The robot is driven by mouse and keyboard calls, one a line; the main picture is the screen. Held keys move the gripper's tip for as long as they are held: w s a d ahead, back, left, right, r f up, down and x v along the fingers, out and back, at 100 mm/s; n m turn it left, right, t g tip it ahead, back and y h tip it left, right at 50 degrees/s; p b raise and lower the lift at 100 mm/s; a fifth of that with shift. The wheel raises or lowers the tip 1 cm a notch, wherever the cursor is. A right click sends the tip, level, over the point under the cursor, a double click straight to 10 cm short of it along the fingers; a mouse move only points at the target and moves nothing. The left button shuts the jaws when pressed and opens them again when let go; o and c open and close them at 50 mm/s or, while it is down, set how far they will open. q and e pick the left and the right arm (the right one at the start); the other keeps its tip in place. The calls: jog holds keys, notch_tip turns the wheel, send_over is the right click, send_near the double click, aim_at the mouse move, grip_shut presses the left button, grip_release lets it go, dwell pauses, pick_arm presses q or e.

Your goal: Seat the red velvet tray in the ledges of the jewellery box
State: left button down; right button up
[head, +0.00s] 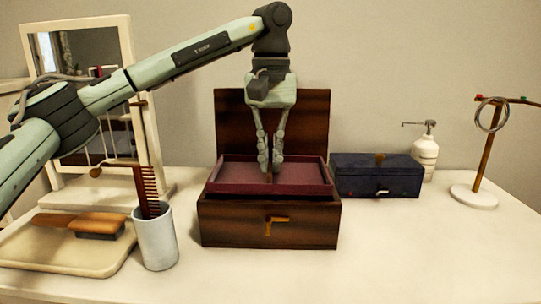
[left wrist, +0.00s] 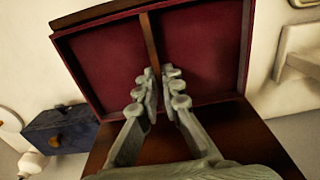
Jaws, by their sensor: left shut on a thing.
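The red velvet tray (head: 230,173) is at the top opening of the dark wooden jewellery box (head: 235,222), its front wall showing above the box's front rim. Its lid (head: 228,120) stands open behind. My left gripper (head: 270,168) points down over the tray's middle and is shut on its wooden divider. In the left wrist view the fingers (left wrist: 163,92) close on that divider, with red velvet tray floor (left wrist: 105,65) on both sides. The ledges inside the box are hidden under the tray, so I cannot tell whether it touches them. My right gripper is not in view.
A dark blue box (head: 375,175) and a white pump bottle (head: 425,155) stand to the right, with a ring stand (head: 474,195) beyond. To the left are a cup (head: 156,238) with a comb, a cream tray (head: 60,258) with a brush, and a mirror (head: 80,50). The front right surface is clear.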

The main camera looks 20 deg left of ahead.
aim_at(271, 159)
pick_arm(q)
jog(key=shift+f+b, duration=0.45)
jog(key=shift+f, duration=0.6)
jog(key=shift+r, duration=0.2)
jog(key=shift+r+p, duration=0.75)
jog(key=shift+p, duration=0.1)
jog(key=shift+f+b, duration=0.4)
jog(key=shift+f, duration=0.5)
dwell(0.7)
jog(key=c, duration=1.6)
grip_release()
notch_tip(271, 159, up, 12)
